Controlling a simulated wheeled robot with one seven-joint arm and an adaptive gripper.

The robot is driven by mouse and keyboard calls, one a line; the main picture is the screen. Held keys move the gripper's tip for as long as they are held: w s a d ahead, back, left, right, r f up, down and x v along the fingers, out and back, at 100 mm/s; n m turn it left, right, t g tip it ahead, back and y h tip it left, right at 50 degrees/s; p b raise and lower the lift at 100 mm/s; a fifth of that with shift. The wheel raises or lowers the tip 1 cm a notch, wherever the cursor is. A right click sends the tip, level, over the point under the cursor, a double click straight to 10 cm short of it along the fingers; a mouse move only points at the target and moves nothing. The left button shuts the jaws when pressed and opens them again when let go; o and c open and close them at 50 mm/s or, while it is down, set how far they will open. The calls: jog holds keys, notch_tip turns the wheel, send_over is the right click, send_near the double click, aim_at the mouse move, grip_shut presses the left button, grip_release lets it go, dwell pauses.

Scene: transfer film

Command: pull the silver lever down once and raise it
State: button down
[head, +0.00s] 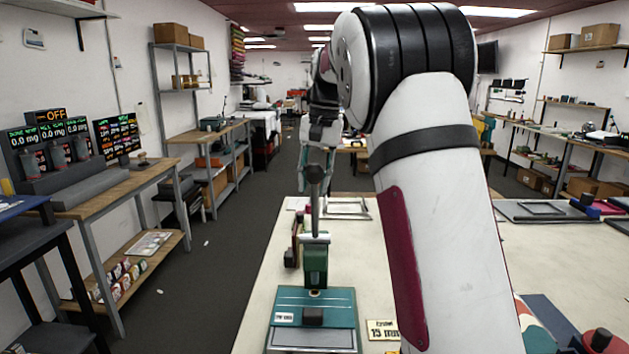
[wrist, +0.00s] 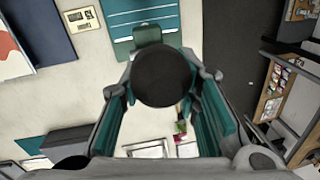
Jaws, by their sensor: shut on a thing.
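The silver lever (head: 315,210) stands about upright on a green press (head: 315,265), with a dark round knob on top. The press sits on a teal base plate (head: 340,304) on the pale table. My gripper (head: 316,165) is at the top of the lever, with its fingers on either side of the knob, and is shut on it. In the wrist view the black knob (wrist: 163,77) fills the space between my gripper's fingers (wrist: 163,100). It hides most of the lever shaft there. The teal base (wrist: 140,22) shows beyond it.
A sign (head: 382,330) lies right of the base. A bench with displays (head: 70,140) stands at the left across a clear aisle. My arm hides the table's middle.

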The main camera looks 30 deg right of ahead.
jog(key=c, duration=1.2)
grip_release()
jog(key=shift+s+d+r, duration=0.15)
jog(key=shift+d+r, duration=0.05)
jog(key=shift+r, duration=1.75)
jog(key=shift+s+d+r, duration=0.2)
jog(key=shift+d+r, duration=0.05)
jog(key=shift+r, duration=1.75)
jog(key=shift+s+d+r, duration=0.15)
jog(key=shift+d+r, duration=0.05)
jog(key=shift+r, duration=1.75)
